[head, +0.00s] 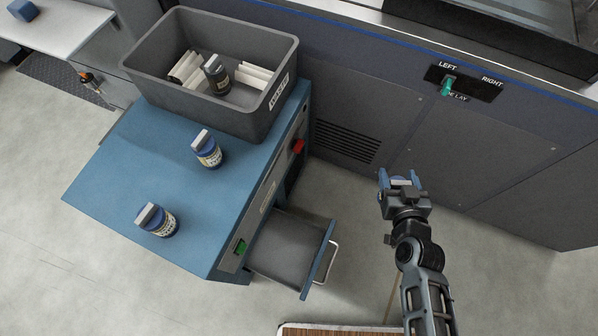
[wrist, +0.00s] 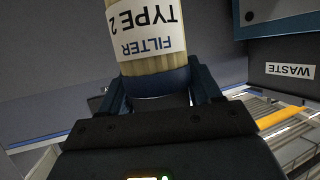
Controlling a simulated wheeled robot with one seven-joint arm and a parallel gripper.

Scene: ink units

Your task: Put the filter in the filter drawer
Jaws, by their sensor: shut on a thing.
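My gripper (head: 399,179) is right of the blue cabinet, above the floor in front of the dark machine panel. It is shut on a filter (wrist: 150,35), a pale cylinder with a dark blue end cap and a white label reading "FILTER TYPE 2"; the label appears upside down in the wrist view. In the head view only a pale bit of the filter shows between the blue fingers. The drawer (head: 287,246) in the cabinet's front is pulled out and looks empty. Its handle (head: 333,262) faces right. My gripper is apart from the drawer, above and to its right.
The cabinet front has a red knob (head: 297,146) and green switch (head: 240,247).

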